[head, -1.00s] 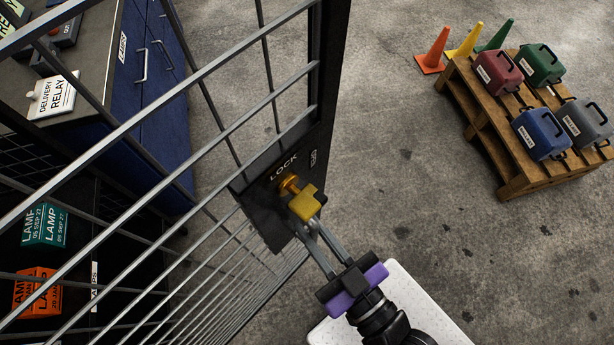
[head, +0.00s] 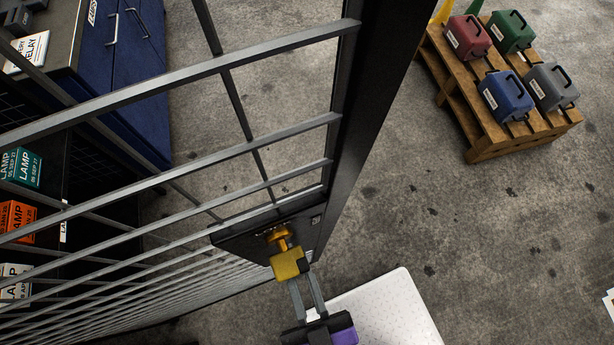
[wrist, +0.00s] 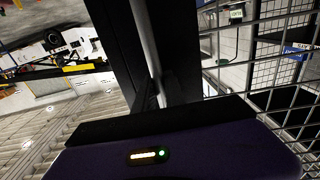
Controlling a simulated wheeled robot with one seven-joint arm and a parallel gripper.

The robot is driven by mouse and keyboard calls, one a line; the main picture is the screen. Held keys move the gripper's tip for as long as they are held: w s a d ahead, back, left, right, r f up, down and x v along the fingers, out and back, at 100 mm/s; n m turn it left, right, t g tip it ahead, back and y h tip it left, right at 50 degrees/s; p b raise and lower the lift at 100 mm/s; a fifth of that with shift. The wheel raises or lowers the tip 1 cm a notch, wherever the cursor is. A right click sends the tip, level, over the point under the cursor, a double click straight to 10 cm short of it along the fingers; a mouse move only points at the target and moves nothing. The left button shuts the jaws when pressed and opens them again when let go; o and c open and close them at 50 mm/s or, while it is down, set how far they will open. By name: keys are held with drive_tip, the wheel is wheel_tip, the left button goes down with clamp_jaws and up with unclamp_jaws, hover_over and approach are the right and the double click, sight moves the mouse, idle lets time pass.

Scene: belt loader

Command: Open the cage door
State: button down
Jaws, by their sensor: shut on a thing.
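The cage door (head: 345,130) is a dark-framed panel of grey metal bars, filling the left and middle of the head view. A dark lock plate (head: 235,240) sits low by its right edge. A brass lock piece (head: 278,237) sticks out of it, joined to a yellow key-like block (head: 287,264). My gripper (head: 296,275) is shut on the yellow block from below. Open floor shows right of the door's edge, with no post touching it there. In the wrist view my purple gripper body covers the bottom; the fingers and block are hidden.
Behind the bars are a blue cabinet (head: 130,75) and lamp boxes, one teal (head: 22,168) and one orange (head: 15,220). A wooden pallet stand (head: 478,130) with several coloured cases is at upper right. Bare floor (head: 440,230) lies between it and the door.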

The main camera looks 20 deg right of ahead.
drive_tip(key=shift+s+f, duration=0.1)
drive_tip(key=shift+s, duration=0.35)
drive_tip(key=c, duration=1.4)
unclamp_jaws()
drive_tip(key=s+b, duration=0.2)
drive_tip(key=s, duration=0.5)
drive_tip(key=shift+s+a, duration=0.35)
